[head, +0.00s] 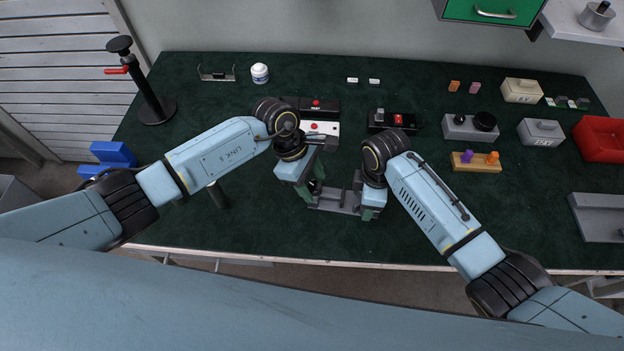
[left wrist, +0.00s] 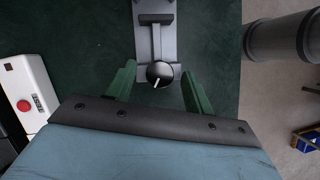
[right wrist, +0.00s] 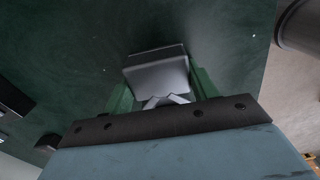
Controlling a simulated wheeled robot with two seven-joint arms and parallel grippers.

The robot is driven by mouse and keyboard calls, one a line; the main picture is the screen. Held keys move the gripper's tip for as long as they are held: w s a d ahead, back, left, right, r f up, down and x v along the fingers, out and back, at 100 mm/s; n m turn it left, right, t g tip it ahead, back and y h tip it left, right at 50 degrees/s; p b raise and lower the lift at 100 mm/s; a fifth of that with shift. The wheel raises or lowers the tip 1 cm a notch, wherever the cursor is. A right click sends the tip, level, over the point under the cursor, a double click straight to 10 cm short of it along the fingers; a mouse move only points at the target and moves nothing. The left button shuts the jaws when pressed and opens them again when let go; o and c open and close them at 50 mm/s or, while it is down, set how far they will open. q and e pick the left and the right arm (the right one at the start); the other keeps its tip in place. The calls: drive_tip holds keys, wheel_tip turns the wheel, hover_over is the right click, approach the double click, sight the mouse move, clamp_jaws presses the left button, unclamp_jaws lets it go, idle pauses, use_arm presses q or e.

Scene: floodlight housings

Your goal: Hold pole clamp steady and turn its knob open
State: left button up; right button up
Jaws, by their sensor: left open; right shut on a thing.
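The grey pole clamp (head: 335,204) is low over the front middle of the table, between my two grippers. Its round dark knob (left wrist: 160,74) with a white pointer line shows in the left wrist view. My left gripper (left wrist: 158,78) is open, with its green fingers on either side of the knob and a visible gap to each. My right gripper (right wrist: 162,88) is shut on the grey block-like end of the clamp (right wrist: 158,74), which lies between its green fingers. The right gripper hides part of that end in the head view.
A dark post (head: 217,195) stands at the front edge, left of the clamp. Behind are a white box with a red button (head: 319,128) and a dark switch box (head: 392,121). A wooden peg block (head: 476,162) lies right. The front right table is mostly clear.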

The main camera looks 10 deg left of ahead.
use_arm(q)
drive_tip(key=c, duration=1)
